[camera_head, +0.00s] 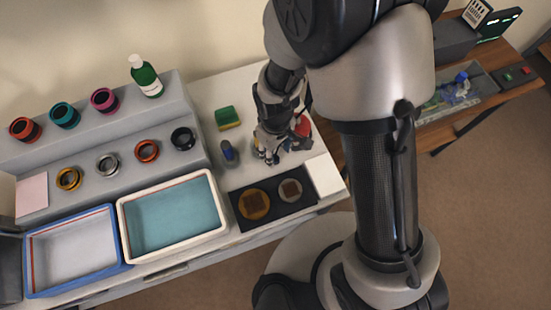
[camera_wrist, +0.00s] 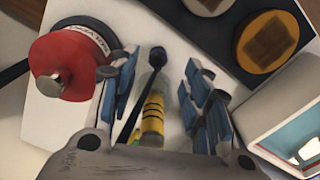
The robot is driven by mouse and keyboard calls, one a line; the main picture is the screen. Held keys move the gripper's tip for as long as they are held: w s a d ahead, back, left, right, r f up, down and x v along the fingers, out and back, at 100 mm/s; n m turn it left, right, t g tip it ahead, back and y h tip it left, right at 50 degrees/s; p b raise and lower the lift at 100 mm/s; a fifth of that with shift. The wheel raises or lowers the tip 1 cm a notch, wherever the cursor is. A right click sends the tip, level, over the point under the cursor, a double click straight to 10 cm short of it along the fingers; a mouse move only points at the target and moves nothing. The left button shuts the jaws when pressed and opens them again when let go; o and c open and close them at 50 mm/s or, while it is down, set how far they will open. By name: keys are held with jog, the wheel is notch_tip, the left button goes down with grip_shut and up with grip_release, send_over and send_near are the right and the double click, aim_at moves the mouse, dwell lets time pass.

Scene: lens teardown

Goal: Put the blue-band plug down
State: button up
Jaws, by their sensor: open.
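My gripper (camera_head: 266,155) points down low over the right part of the white worktop, and its jaws are open. In the wrist view its blue-padded fingers (camera_wrist: 160,90) stand apart. A yellow-and-black striped piece (camera_wrist: 152,118) with a dark, round-ended shaft shows between them; I cannot tell whether anything touches it. I cannot pick out the blue-band plug for sure. A small dark-blue upright piece (camera_head: 228,152) stands just left of the gripper in the head view, but I see no band on it.
A red rounded object (camera_wrist: 68,62) stands close beside the fingers. A dark mat (camera_head: 270,218) holds two round pads. A green-and-yellow sponge (camera_head: 228,117) lies behind. A cream-rimmed tray (camera_head: 126,232) and a blue-rimmed tray (camera_head: 120,262) are left; several coloured rings sit on grey steps (camera_head: 125,140).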

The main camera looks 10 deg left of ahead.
aim_at(276, 158)
jog(key=shift+w+d+f+b, duration=0.1)
jog(key=shift+f+b, duration=1)
jog(key=shift+f, duration=1.6)
jog(key=shift+c, duration=0.4)
jog(key=c, duration=1)
jog(key=shift+o, duration=0.2)
jog(key=shift+r, duration=0.1)
notch_tip(276, 158, up, 20)
jog(key=p, duration=0.6)
jog(key=w+d+m, duration=0.3)
jog(key=d, duration=0.3)
jog(key=w+d+f+m, duration=0.1)
jog(key=w+d+m, duration=0.2)
jog(key=d, duration=0.4)
jog(key=w+d+f+m+b, duration=0.1)
jog(key=w+d+m, duration=0.3)
jog(key=d, duration=0.3)
jog(key=shift+d+f+m, duration=0.15)
jog(key=shift+m, duration=0.25)
